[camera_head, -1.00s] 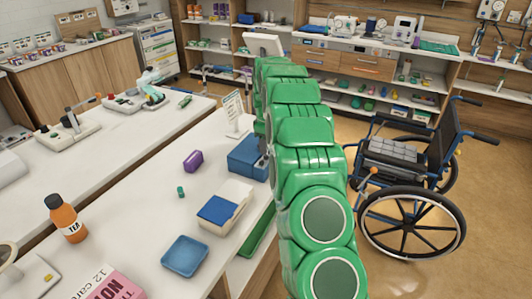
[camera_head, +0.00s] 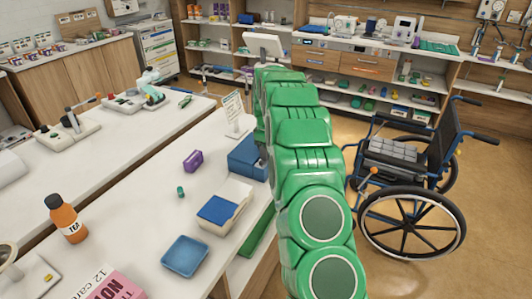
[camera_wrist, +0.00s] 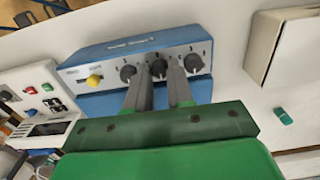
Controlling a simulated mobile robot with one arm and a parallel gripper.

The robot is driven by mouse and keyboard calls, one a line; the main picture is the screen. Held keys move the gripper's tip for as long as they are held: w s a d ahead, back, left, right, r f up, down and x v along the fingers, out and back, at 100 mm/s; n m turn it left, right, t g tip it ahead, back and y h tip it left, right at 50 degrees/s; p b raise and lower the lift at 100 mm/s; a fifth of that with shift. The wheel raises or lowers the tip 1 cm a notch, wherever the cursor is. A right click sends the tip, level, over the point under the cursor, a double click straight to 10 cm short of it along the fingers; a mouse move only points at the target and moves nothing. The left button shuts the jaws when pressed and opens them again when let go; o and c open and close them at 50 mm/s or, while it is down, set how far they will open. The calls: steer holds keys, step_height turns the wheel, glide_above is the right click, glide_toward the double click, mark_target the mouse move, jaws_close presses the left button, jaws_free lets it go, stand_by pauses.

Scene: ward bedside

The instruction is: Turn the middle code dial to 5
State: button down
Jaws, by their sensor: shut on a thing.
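The blue code box (camera_wrist: 115,58) fills the upper middle of the wrist view, with a white front panel. It also shows in the head view (camera_head: 246,160), partly behind my arm. Three dark dials sit on the panel: the left dial (camera_wrist: 127,72), the middle code dial (camera_wrist: 158,67) and the right dial (camera_wrist: 193,62). A yellow knob (camera_wrist: 94,80) is at the panel's left. My gripper (camera_wrist: 159,82) is shut on the middle dial, one finger on each side. The digits are too small to read. My green arm hides the gripper in the head view.
On the white table are a purple block (camera_head: 193,160), a small green piece (camera_head: 180,192), a white box with a blue top (camera_head: 236,199), a blue tray (camera_head: 185,254) and an orange bottle (camera_head: 66,219). A wheelchair (camera_head: 410,200) stands right of my arm.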

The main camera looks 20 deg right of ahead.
steer(key=shift+m, duration=3)
steer(key=c, duration=1.3)
jaws_free()
